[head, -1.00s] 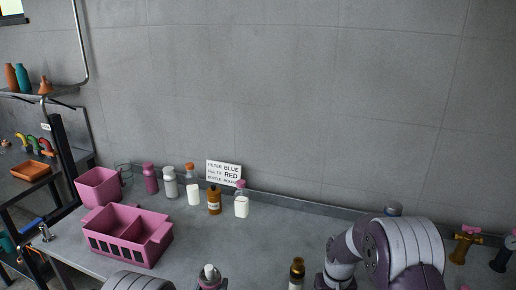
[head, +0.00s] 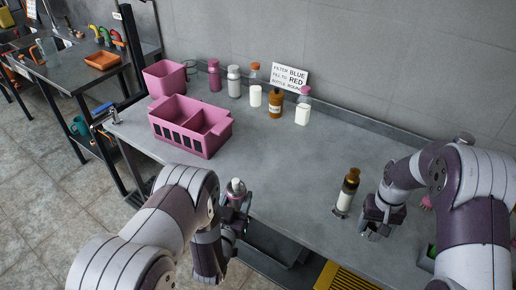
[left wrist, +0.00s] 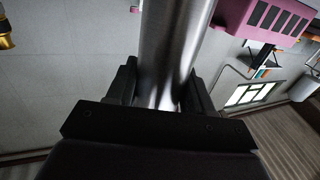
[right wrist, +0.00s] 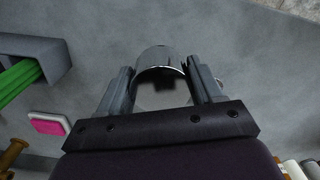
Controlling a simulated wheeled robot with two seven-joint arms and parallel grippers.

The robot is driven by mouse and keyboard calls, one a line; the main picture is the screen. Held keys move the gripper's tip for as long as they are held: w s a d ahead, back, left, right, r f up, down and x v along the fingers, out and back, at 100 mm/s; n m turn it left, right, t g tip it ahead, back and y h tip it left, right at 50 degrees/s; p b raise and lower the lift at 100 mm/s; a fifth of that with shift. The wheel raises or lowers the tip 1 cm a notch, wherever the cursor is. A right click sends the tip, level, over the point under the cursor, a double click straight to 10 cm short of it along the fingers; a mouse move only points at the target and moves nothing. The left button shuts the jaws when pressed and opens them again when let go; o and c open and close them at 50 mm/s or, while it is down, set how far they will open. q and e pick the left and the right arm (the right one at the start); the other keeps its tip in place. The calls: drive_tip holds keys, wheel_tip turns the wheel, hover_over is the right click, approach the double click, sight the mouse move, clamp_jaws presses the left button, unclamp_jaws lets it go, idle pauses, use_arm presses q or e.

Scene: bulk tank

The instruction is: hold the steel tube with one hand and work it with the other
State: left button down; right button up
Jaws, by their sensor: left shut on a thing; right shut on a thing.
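The steel tube (left wrist: 172,50) is a smooth, shiny cylinder. It stands between the fingers of my left gripper (left wrist: 165,88), which is shut on it. In the head view my left gripper (head: 232,205) is at the table's front edge, with the tube's bright top (head: 236,186) showing above it. My right gripper (right wrist: 162,90) is shut on a short, shiny, rounded steel piece (right wrist: 160,58) with a dark underside; I cannot tell whether it is a cap. In the head view my right gripper (head: 372,217) is well right of the tube, and the piece is hidden.
An amber bottle (head: 346,195) with a pale label stands just left of my right gripper. A pink divided caddy (head: 188,137), a pink bin (head: 163,80) and several bottles stand toward the wall by a sign (head: 289,76). The middle of the grey table (head: 285,150) is clear.

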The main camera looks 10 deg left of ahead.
use_arm(q)
drive_tip(key=s+d+f+m+g+h, duration=0.1)
drive_tip(key=d+f+m+g+h, duration=0.1)
drive_tip(key=d+f+m+h, duration=0.2)
drive_tip(key=s+d+f+m+g+h, duration=0.2)
drive_tip(key=d+f+m+h, duration=0.1)
drive_tip(key=d+h, duration=0.4)
drive_tip(key=d+f, duration=0.1)
drive_tip(key=d, duration=0.2)
drive_tip(key=shift+s+d+m, duration=0.3)
drive_tip(key=shift+m, duration=0.1)
use_arm(e)
drive_tip(key=s+a+r+n, duration=0.3)
drive_tip(key=a+r+n, duration=0.2)
drive_tip(key=a, duration=0.6)
drive_tip(key=s+a+r+n, duration=0.3)
drive_tip(key=a+r+n, duration=0.2)
drive_tip(key=a, duration=0.6)
drive_tip(key=shift+a, duration=0.35)
drive_tip(key=shift+f, duration=0.15)
drive_tip(key=shift+f, duration=1.95)
drive_tip(key=shift+w, duration=0.1)
